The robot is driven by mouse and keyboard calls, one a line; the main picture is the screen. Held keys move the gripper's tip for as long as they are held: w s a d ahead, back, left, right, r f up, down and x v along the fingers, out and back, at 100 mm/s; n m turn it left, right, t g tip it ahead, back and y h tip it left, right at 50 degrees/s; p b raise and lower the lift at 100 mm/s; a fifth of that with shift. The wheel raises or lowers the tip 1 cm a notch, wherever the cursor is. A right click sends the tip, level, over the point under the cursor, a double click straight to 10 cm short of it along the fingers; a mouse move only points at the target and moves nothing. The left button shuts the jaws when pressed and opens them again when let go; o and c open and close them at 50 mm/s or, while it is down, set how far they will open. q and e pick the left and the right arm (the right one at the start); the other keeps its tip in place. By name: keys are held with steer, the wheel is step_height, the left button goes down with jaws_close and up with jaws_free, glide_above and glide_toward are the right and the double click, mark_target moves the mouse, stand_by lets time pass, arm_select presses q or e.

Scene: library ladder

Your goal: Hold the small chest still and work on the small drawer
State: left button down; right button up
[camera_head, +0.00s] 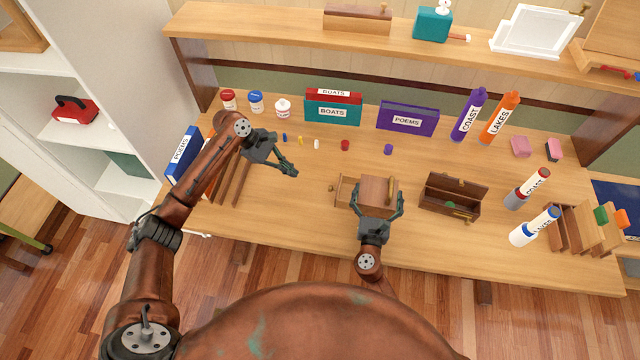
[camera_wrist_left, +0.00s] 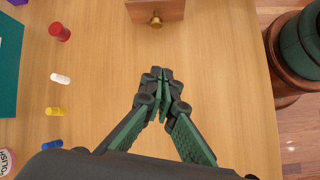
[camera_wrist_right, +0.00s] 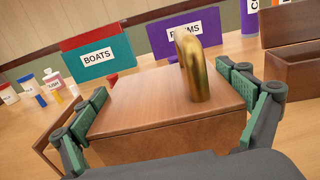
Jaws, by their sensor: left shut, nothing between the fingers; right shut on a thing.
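The small wooden chest (camera_head: 379,187) stands on the table with a brass handle (camera_wrist_right: 190,65) on top. My right gripper (camera_head: 378,203) is shut on the chest, one finger on each side; its fingers also show in the right wrist view (camera_wrist_right: 180,115). The small drawer (camera_head: 346,190) sticks out of the chest's left side. Its front with a brass knob (camera_wrist_left: 155,20) shows at the top of the left wrist view. My left gripper (camera_head: 293,172) is shut and empty, to the left of the drawer and apart from the knob.
An open brown box (camera_head: 450,197) stands just right of the chest. Bare tabletop lies between my left gripper and the drawer.

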arm_select(q)
steer(key=d+f+n, duration=0.2)
steer(key=d+f, duration=0.1)
steer(key=d+f+n+h, duration=0.1)
steer(key=d+f+n, duration=0.1)
steer(key=d+f, duration=0.1)
steer(key=shift+d+f, duration=0.1)
steer(key=shift+f, duration=0.2)
steer(key=shift+d, duration=1.2)
steer(key=shift+s+d, duration=0.1)
steer(key=shift+d, duration=0.55)
